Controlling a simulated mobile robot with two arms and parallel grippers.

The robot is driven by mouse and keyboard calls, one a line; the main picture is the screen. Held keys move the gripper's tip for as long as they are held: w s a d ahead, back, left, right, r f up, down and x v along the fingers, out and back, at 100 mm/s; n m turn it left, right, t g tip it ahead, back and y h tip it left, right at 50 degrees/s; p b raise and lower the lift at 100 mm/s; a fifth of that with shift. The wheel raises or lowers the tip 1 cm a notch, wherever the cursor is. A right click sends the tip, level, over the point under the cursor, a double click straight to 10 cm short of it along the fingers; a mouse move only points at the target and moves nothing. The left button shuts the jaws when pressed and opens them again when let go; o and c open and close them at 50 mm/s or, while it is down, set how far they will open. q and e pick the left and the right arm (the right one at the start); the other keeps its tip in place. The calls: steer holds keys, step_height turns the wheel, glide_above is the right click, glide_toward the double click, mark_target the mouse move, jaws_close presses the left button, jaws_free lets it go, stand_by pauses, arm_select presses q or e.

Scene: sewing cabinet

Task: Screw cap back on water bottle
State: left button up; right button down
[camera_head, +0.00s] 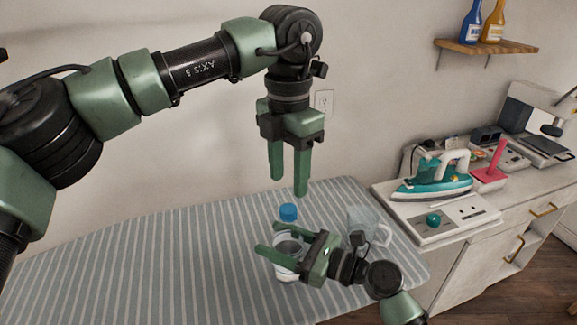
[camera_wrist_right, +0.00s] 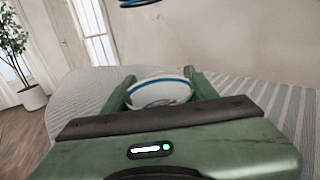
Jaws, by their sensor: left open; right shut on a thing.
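The water bottle (camera_head: 287,271) stands upright near the middle of the striped surface, and its white, blue-edged body also shows in the right wrist view (camera_wrist_right: 160,92). My right gripper (camera_head: 271,239) comes in from the right and is shut on the bottle, one finger on either side. My left gripper (camera_head: 288,186) points down, open and empty, a little above the cap and apart from it. My right gripper partly hides the bottle's body.
A clear mug (camera_head: 362,221) stands just right of the bottle, behind my right wrist. A teal iron (camera_head: 432,184) and a red-pink object (camera_head: 490,172) are on the cabinet at right. A shelf (camera_head: 485,46) holds bottles above. The striped surface (camera_head: 130,265) is clear at left.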

mark_target(289, 208)
arm_select(q)
step_height(289, 208, down, 7)
steer(key=shift+r, duration=0.2)
jaws_close()
stand_by(0.3)
steer(key=shift+o, duration=0.7)
jaws_free()
